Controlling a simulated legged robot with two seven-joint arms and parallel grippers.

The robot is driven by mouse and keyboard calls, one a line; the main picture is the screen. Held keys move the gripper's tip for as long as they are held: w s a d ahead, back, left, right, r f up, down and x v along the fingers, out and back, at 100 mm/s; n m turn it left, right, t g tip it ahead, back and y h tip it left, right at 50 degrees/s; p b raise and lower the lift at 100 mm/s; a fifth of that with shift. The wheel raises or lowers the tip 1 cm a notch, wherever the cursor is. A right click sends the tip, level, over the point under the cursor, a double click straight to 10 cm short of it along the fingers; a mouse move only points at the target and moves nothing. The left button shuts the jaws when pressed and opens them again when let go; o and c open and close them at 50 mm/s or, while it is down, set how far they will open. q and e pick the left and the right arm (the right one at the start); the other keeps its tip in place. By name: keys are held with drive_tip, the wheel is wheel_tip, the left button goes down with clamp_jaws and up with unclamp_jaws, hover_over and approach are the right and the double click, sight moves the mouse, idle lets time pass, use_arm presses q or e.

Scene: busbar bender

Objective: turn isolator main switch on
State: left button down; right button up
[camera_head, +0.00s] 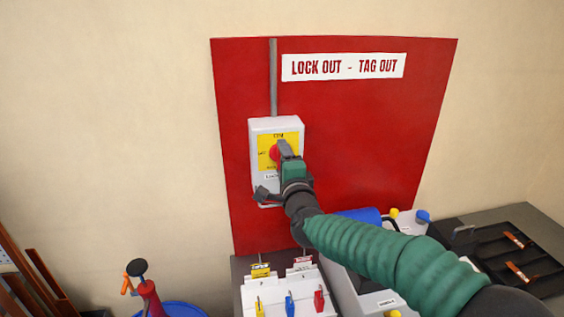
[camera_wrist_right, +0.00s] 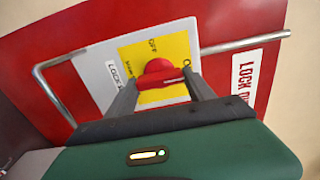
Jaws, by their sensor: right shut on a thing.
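The isolator main switch is a light grey box (camera_head: 292,126) with a yellow plate (camera_head: 264,142) and a red rotary knob (camera_head: 274,154), mounted on a red wall board. My right gripper (camera_head: 284,150) is at the knob, its arm coming in from the lower right and hiding part of the box. In the right wrist view, the red knob (camera_wrist_right: 158,72) sits between the two fingers of the right gripper (camera_wrist_right: 160,90), which are shut on its handle. The word OFF shows on the yellow plate (camera_wrist_right: 140,52) there. My left gripper is not in view.
The red board (camera_head: 370,130) carries a LOCK OUT - TAG OUT sign (camera_head: 344,66). A grey conduit (camera_head: 273,80) runs up from the box. Below stand a white rack (camera_head: 275,290) with coloured padlocks and tags, and a black tray (camera_head: 500,255) at right. The wall at left is bare.

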drive_tip(key=shift+f, duration=0.25)
drive_tip(key=o, duration=1.4)
drive_tip(key=shift+d, duration=0.15)
drive_tip(key=shift+r, duration=0.1)
drive_tip(key=s+d+b, duration=0.1)
drive_tip(key=s, duration=0.4)
drive_tip(key=s+d+b, duration=0.1)
drive_tip(key=s, duration=0.5)
drive_tip(key=s+d+b, duration=0.1)
drive_tip(key=s, duration=0.4)
drive_tip(key=shift+s+d+b, duration=0.15)
drive_tip(key=shift+s+b, duration=0.05)
drive_tip(key=shift+b, duration=0.15)
